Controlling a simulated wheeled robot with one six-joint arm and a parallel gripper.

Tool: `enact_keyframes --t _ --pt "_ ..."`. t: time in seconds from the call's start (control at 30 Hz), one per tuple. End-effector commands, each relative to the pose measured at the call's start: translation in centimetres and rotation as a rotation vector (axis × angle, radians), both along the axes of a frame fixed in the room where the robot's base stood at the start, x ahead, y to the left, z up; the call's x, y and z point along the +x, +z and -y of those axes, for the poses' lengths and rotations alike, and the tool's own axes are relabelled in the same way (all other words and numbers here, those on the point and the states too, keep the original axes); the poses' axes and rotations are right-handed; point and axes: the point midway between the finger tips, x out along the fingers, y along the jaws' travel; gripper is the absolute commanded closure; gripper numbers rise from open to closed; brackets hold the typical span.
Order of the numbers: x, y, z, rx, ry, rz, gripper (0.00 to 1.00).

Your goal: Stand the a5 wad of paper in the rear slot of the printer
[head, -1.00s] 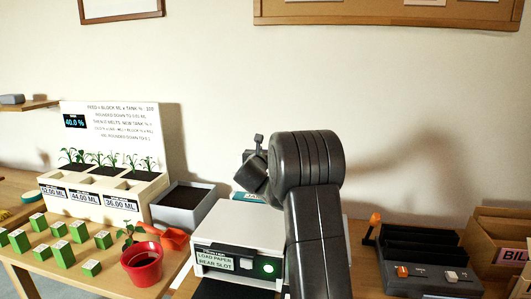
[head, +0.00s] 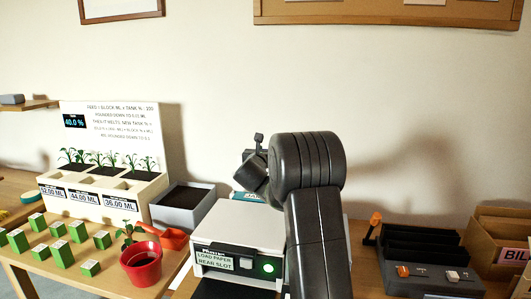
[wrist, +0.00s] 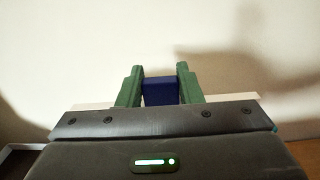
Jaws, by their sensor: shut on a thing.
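The printer (head: 238,232) is a white box in the head view, with a green-lit button and a label reading "LOAD PAPER REAR SLOT". My arm stands in front of its right side, and its rear slot is hidden. In the wrist view the green fingers of my gripper (wrist: 159,76) are shut on a dark blue piece (wrist: 159,92), apparently part of the a5 wad. A pale strip shows on both sides of the fingers; I cannot tell whether it is paper or the printer. In the head view my fingers and the wad are hidden behind the arm and wrist, above the printer's rear.
A grey tray of dark soil (head: 185,206) stands behind left of the printer. A dark organiser (head: 425,262) and a cardboard box (head: 500,240) stand at right.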

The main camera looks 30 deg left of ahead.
Motion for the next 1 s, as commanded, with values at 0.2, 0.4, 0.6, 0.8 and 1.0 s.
enact_keyframes --t 0.2,0.4,0.6,0.8,1.0 --pt "0.0 0.1 0.0 0.001 0.000 0.003 1.00" --pt "0.0 0.1 0.0 0.000 0.000 0.002 1.00" --pt "0.0 -0.2 0.0 0.000 0.000 0.002 1.00" --pt "0.0 -1.0 0.0 0.000 0.000 0.002 1.00" --pt "0.0 -1.7 0.0 0.000 0.000 0.002 1.00"
